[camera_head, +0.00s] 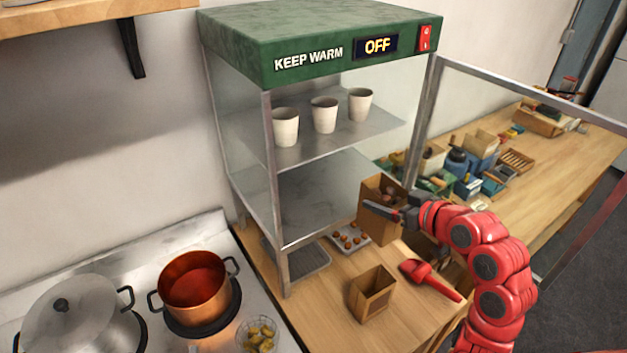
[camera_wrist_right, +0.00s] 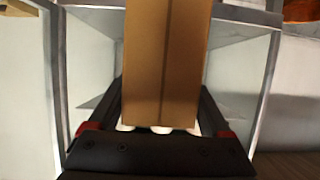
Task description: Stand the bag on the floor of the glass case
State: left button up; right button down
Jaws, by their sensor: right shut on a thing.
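A brown paper bag (camera_head: 379,226), open at the top with chestnuts showing inside, is held upright in my right gripper (camera_head: 388,212). The jaws are shut on its sides. In the right wrist view the bag (camera_wrist_right: 162,70) fills the middle between the fingers. The glass case (camera_head: 340,45) has a green top marked KEEP WARM and OFF. Its metal floor (camera_head: 320,200) looks bare. The bag is at the case's right front, above the counter; the head view does not show clearly whether it overlaps the floor's edge. My left gripper is not in view.
Several white cups (camera_head: 324,114) stand on the case's upper shelf (camera_head: 345,140). The glass door (camera_head: 500,80) is swung open to the right. A second brown bag (camera_head: 372,294), a red scoop (camera_head: 430,280) and a chestnut tray (camera_head: 366,243) are on the counter. A stove with pots lies left.

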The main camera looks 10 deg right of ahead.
jog(key=shift+w+a+r, duration=0.1)
jog(key=shift+w+a, duration=0.05)
jog(key=shift+w, duration=0.15)
jog(key=w+a, duration=0.3)
jog(key=w, duration=0.5)
jog(key=w+a+p, duration=0.1)
jog(key=w+a, duration=0.2)
jog(key=w, duration=0.5)
jog(key=shift+w+f, duration=0.2)
jog(key=shift+d, duration=0.1)
jog(key=shift+f, duration=0.25)
grip_release()
jog(key=shift+r, duration=0.1)
